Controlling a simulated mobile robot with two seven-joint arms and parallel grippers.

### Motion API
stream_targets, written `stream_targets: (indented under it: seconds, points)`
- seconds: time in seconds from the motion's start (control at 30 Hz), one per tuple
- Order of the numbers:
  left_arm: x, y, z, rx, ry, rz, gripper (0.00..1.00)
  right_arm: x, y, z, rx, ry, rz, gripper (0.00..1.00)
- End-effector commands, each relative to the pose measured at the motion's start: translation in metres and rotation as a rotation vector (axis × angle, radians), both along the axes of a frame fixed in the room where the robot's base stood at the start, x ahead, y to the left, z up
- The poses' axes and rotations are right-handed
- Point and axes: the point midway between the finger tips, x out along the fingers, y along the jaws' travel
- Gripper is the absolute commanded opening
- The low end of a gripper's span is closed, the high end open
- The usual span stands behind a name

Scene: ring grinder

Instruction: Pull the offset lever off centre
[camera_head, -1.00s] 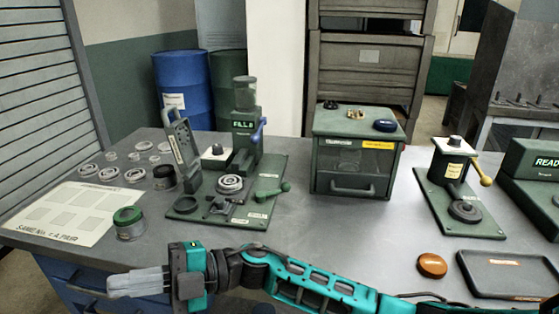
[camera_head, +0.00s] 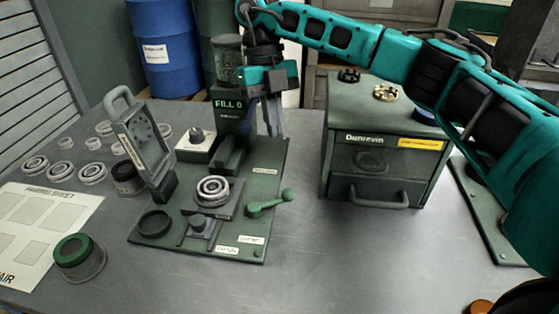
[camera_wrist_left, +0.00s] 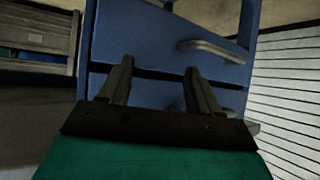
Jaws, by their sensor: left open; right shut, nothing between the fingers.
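The grinder's green base plate (camera_head: 183,252) carries a small green lever with a ball knob (camera_head: 270,203) on its right side. The lever lies roughly level, its knob end to the right; small white labels sit near it, too small to read surely. My right gripper (camera_head: 275,132) points down beside the hopper tower, shut and empty, behind the green lever and apart from it. My left gripper (camera_wrist_left: 158,72) shows only in the left wrist view, open and empty, facing blue drawers.
The grinder tower (camera_head: 231,118) reads FILL. A raised hinged plate (camera_head: 143,140) stands left of a ringed disc (camera_head: 212,190). A green cabinet (camera_head: 372,165) stands to the right. A green-lidded jar (camera_head: 78,256) is front left. The bench front centre is clear.

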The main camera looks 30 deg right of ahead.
Motion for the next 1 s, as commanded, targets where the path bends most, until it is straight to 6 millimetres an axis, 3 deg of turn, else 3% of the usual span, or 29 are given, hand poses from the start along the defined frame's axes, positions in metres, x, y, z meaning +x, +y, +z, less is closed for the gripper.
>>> stream_targets:
  seconds: [0.37,0.8,1.0]
  points:
    - [-0.004,0.0,-0.003,0.001,0.01,0.0,0.63,-0.002,0.001,-0.007,0.003,0.002,0.002,0.0]
    - [-0.004,0.0,-0.003,0.001,0.011,0.0,0.63,-0.024,0.002,-0.076,0.004,0.003,0.003,0.0]
    - [-0.004,0.0,-0.003,0.001,0.01,0.0,0.63,-0.029,0.003,-0.094,0.005,0.002,0.003,0.0]
